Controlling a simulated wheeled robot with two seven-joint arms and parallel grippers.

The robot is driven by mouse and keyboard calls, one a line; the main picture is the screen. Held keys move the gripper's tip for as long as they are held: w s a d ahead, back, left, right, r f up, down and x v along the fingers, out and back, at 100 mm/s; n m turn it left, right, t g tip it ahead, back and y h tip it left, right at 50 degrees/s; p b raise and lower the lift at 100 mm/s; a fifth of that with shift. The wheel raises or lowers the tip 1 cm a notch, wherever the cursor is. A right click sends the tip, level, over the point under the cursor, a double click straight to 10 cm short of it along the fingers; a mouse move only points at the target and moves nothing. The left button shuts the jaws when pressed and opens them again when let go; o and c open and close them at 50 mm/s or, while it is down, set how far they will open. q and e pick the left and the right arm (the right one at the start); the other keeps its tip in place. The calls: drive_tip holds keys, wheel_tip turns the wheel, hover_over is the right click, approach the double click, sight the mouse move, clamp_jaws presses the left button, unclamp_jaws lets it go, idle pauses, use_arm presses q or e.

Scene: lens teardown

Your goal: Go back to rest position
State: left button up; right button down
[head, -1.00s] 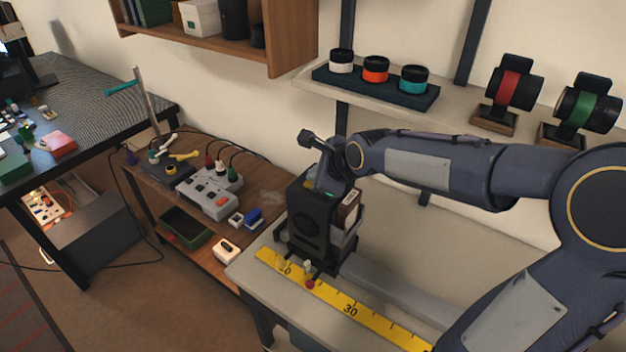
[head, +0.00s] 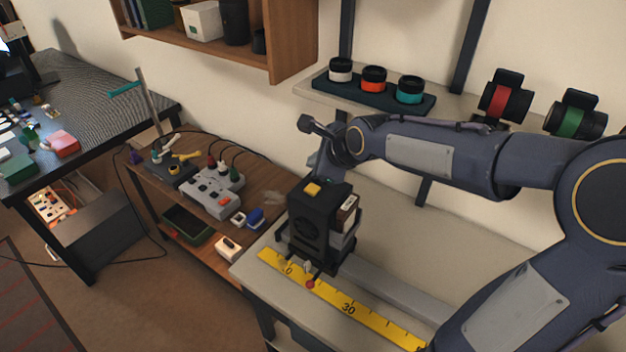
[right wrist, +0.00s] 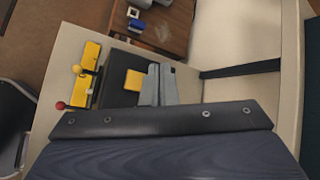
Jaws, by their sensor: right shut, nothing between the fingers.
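My right gripper (head: 320,168) hangs just behind the top of a black box-shaped device (head: 308,228) on the light bench. In the right wrist view its fingers (right wrist: 158,84) are closed together with nothing between them, beside the device's yellow top button (right wrist: 133,82). That yellow button (head: 312,190) also shows in the head view, uncovered. Whether the fingers touch the device I cannot tell. My right arm reaches in from the right, across the bench. My left gripper is in neither view.
A yellow ruler (head: 348,307) lies along the bench front, with small red and pale knobs by the device. A shelf above holds three capped jars on a dark tray (head: 365,94) and red and green banded lenses (head: 506,97). A low wooden table (head: 262,180) stands left.

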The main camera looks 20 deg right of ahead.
drive_tip(key=shift+r, duration=0.45)
drive_tip(key=s+a+f+n+g+y, duration=0.1)
drive_tip(key=s+a+f+n, duration=0.1)
drive_tip(key=s+n, duration=0.9)
drive_tip(key=s+a+f+n+g, duration=0.2)
drive_tip(key=s+f+n, duration=0.1)
drive_tip(key=s+n, duration=0.9)
drive_tip(key=s, duration=0.4)
drive_tip(key=shift+a+y, duration=0.25)
drive_tip(key=shift+y, duration=0.15)
drive_tip(key=shift+d, duration=0.1)
